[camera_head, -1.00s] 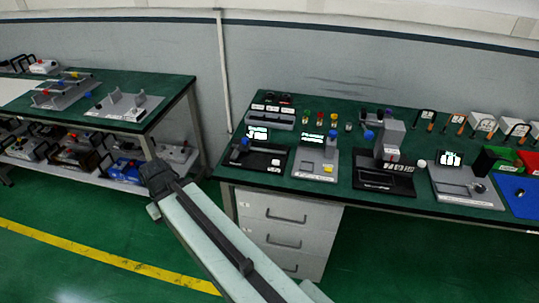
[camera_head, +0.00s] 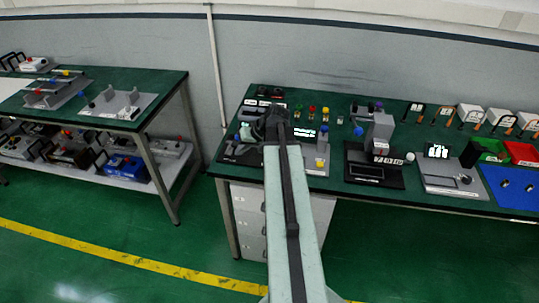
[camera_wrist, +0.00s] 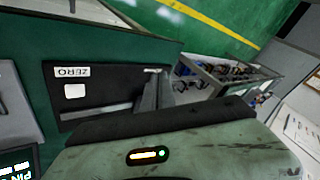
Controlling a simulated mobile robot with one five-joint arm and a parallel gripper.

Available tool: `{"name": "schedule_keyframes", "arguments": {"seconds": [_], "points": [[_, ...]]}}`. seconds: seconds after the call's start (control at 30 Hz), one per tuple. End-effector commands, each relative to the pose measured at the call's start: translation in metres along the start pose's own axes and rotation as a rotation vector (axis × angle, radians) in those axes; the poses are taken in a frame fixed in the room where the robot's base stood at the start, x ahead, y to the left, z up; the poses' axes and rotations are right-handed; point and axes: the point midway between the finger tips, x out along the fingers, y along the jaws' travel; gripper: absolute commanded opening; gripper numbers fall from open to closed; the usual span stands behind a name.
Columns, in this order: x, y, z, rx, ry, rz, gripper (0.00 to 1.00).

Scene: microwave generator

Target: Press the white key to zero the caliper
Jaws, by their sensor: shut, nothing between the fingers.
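In the wrist view the white key (camera_wrist: 75,91) is a small pale square on a black base (camera_wrist: 105,88), beside a label reading ZERO. My gripper (camera_wrist: 156,76) shows as narrow grey fingers, shut and empty, to the right of the key and apart from it in the picture. In the head view my gripper (camera_head: 272,118) is over the left end of the right bench, and my arm hides part of the station there. The black base (camera_head: 236,155) shows just left of my arm. The key and the caliper cannot be made out clearly in the head view.
A grey station with a lit display (camera_head: 304,131) stands just right of my arm. A black station with a grey column (camera_head: 379,133) is farther right. A second bench (camera_head: 150,84) stands to the left, with floor between the benches.

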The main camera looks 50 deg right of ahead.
Motion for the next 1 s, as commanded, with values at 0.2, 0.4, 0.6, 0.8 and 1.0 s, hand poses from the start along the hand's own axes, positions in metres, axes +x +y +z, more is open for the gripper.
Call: {"name": "schedule_keyframes", "arguments": {"seconds": [0.2,0.4,0.6,0.8,1.0], "points": [[-0.067,0.079,-0.032,0.092,0.183,-0.016,0.0],[-0.084,0.098,-0.037,0.111,0.23,-0.018,0.0],[-0.083,0.098,-0.037,0.111,0.23,-0.018,0.0],[-0.079,0.1,-0.035,0.111,0.229,-0.017,0.0],[-0.062,0.11,-0.026,0.111,0.229,-0.017,0.0]]}}
